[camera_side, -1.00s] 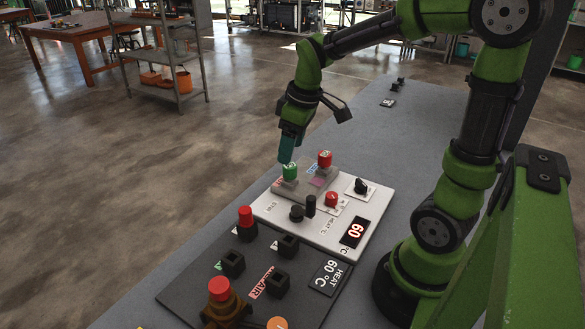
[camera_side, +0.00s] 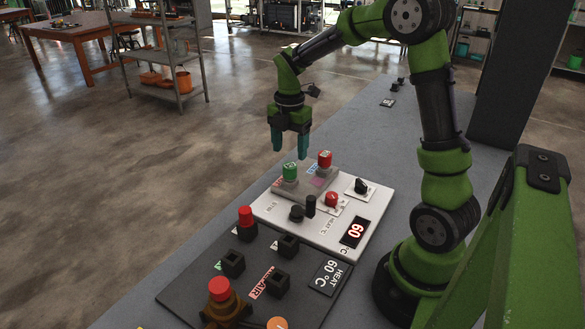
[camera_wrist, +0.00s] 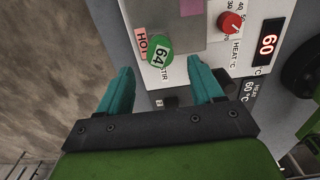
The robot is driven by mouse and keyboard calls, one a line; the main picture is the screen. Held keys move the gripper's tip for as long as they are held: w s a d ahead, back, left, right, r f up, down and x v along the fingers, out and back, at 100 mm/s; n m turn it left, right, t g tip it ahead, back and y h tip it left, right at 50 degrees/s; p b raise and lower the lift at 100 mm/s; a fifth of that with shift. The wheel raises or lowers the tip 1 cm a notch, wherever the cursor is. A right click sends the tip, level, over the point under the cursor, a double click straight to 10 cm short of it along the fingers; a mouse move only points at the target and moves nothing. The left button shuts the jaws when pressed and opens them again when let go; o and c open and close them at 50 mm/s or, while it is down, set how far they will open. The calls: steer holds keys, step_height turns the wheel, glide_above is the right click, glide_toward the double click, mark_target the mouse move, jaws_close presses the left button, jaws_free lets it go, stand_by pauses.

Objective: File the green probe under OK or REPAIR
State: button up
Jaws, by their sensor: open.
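The green probe (camera_side: 290,171) stands upright in the grey block on the white panel (camera_side: 268,208). In the wrist view the green probe (camera_wrist: 161,53) shows a cap marked 64, beside a pink HOT tag. My gripper (camera_side: 291,153) points down just above it, open and empty. In the wrist view my gripper (camera_wrist: 161,68) has its fingers either side of and short of the cap. The dark filing board (camera_side: 190,292) has black sockets; one socket (camera_side: 277,282) lies by a red label ending in AIR. The OK wording is not readable.
A red-capped probe (camera_side: 325,160) stands right of the green one. The panel has a red knob (camera_side: 331,199) and a display (camera_side: 355,231) reading 60. Another red-capped piece (camera_side: 246,217) stands on the board, and one (camera_side: 219,289) stands nearer. The bench beyond the panel is mostly clear.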

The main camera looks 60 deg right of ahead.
mark_target(290, 165)
steer(key=shift+f, duration=3.75)
jaws_close()
